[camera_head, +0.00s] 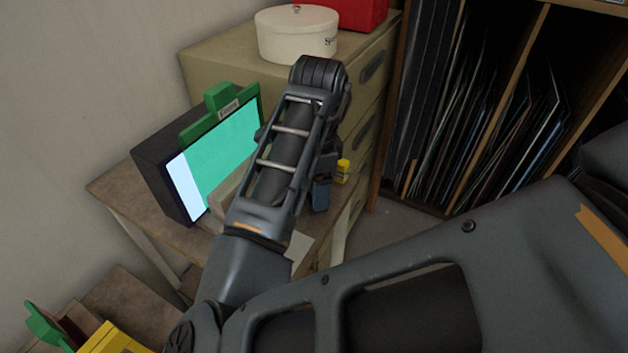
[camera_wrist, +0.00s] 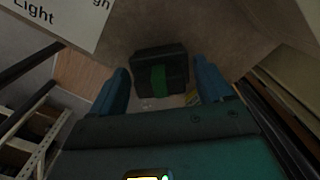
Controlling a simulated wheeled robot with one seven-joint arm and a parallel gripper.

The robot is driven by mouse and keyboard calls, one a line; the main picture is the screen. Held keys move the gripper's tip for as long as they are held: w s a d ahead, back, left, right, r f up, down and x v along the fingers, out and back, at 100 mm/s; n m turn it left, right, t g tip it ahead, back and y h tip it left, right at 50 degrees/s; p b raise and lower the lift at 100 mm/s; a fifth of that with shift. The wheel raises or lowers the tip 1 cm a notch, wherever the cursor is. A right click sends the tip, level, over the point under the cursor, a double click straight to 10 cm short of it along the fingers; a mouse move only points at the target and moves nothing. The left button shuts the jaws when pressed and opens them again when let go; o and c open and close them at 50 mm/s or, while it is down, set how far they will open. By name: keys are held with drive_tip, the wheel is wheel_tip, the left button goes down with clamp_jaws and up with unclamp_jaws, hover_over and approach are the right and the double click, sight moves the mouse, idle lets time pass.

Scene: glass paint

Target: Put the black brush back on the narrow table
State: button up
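I cannot make out the black brush in either view. A small wooden table (camera_head: 112,190) stands at the left beside the drawers; I cannot tell whether it is the narrow table. In the head view, a blue finger (camera_head: 321,194) hangs below my wrist, over the table's right end. My forearm hides much of the tabletop.
A black box with a teal and white front (camera_head: 170,178) and a green clip (camera_head: 222,115) stands on the table. Behind are drawers (camera_head: 215,60) bearing a round white box (camera_head: 290,38) and a red case (camera_head: 352,12). A rack of thin sleeves (camera_head: 480,120) stands right.

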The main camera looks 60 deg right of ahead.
drive_tip(key=shift+o, duration=1.2)
drive_tip(key=shift+r, duration=0.1)
